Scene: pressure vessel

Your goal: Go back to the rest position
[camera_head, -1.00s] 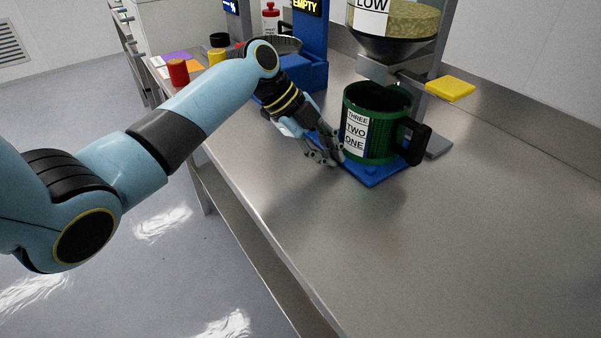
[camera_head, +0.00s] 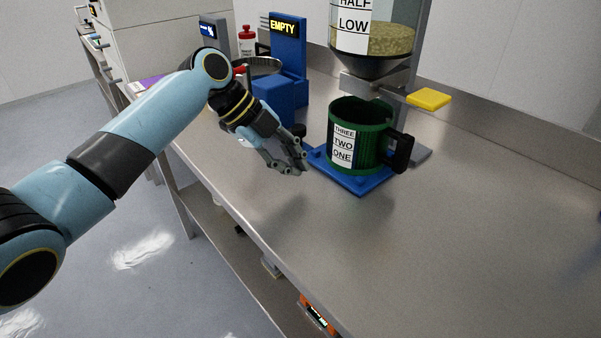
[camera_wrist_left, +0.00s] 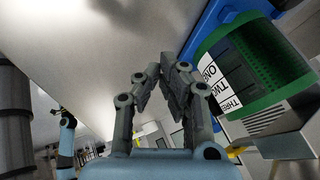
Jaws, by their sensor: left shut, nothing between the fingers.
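My left gripper (camera_head: 294,163) is shut and empty above the metal table, just left of the green mug and apart from it. Its fingers also show in the left wrist view (camera_wrist_left: 172,62), with the fingertips together. The dark green mug (camera_head: 374,145) stands upright on a blue base plate (camera_head: 357,184) under the hopper. It bears a white label reading THREE, TWO, ONE and has a black handle on the right. In the left wrist view the mug (camera_wrist_left: 268,62) is at the upper right. My right gripper is not in view.
The clear hopper (camera_head: 388,40), labelled HALF and LOW, hangs over the mug, with a yellow lever (camera_head: 429,98) beside it. A blue device (camera_head: 288,50) with an EMPTY display stands behind my left gripper. The metal table (camera_head: 460,230) is clear at the front and right.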

